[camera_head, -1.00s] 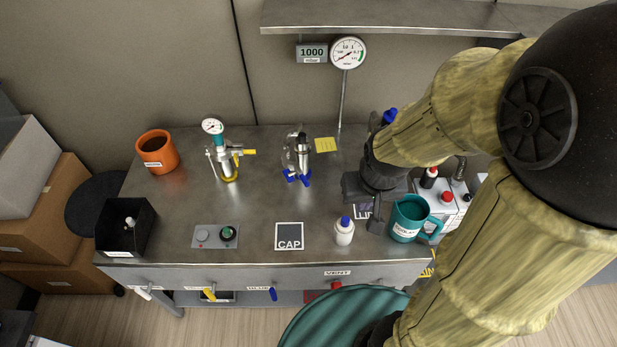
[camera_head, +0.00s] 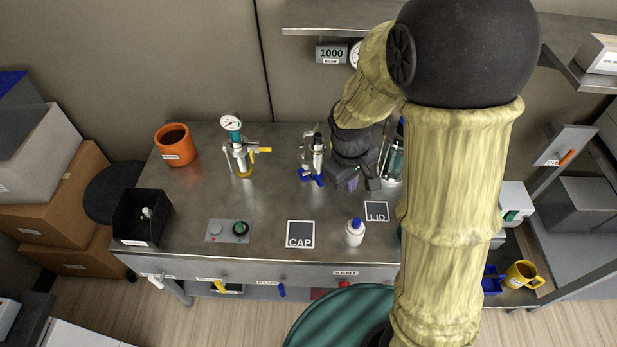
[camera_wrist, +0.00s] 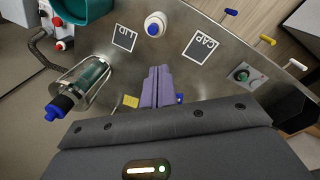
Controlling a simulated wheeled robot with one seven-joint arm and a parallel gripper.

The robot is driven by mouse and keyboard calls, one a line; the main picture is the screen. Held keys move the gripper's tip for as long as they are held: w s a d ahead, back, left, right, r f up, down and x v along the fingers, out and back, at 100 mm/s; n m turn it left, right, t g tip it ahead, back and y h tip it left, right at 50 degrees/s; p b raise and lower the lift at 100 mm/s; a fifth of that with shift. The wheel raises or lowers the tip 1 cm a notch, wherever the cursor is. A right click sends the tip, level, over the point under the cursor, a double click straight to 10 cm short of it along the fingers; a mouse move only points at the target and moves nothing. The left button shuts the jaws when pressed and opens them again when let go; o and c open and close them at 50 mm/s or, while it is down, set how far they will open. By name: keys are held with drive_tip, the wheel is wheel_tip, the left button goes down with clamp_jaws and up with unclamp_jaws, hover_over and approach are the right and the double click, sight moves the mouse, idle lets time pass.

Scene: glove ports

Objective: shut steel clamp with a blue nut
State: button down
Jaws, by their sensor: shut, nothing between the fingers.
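The steel clamp (camera_head: 317,152) stands at the back middle of the metal bench, with its blue nut (camera_head: 312,177) low at the front. A clear glass part shows beside it. My gripper (camera_head: 352,184) is just right of the clamp, apart from it in the picture. In the wrist view its purple fingers (camera_wrist: 158,72) are together, with nothing between them. A bit of blue (camera_wrist: 180,98) peeps out beside the fingers, probably the nut. The rest of the clamp is hidden there by my gripper. I cannot tell whether the clamp is open or shut.
A similar clamp with a yellow handle (camera_head: 262,150) and gauge stands left. A caged bottle (camera_wrist: 83,80) stands right of my gripper. The white bottle with blue cap (camera_head: 355,233) is in front, between the CAP plate (camera_head: 300,233) and LID plate (camera_head: 377,211).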

drive_tip(key=w+a+f+n+t+h+p, duration=0.1)
drive_tip(key=w+a+f+n+h, duration=0.2)
drive_tip(key=a+n, duration=0.4)
drive_tip(key=w+a+f+n+t+h+p, duration=0.1)
drive_tip(key=w+a+f+n+h+p, duration=0.1)
drive_tip(key=a+n, duration=0.6)
drive_tip(key=w+a+f+h, duration=0.1)
drive_tip(key=w+a, duration=0.1)
drive_tip(key=a, duration=0.2)
drive_tip(key=shift+w+f, duration=0.15)
drive_tip(key=shift+f, duration=0.05)
drive_tip(key=w+d+r+p+x, duration=0.1)
drive_tip(key=p+x, duration=0.4)
drive_tip(key=x, duration=0.8)
drive_tip(key=shift+d+r, duration=0.3)
drive_tip(key=shift+d, duration=0.1)
drive_tip(key=shift+w, duration=0.15)
drive_tip(key=shift+w+n+t, duration=0.1)
drive_tip(key=shift+n+t, duration=0.2)
drive_tip(key=shift+n, duration=0.1)
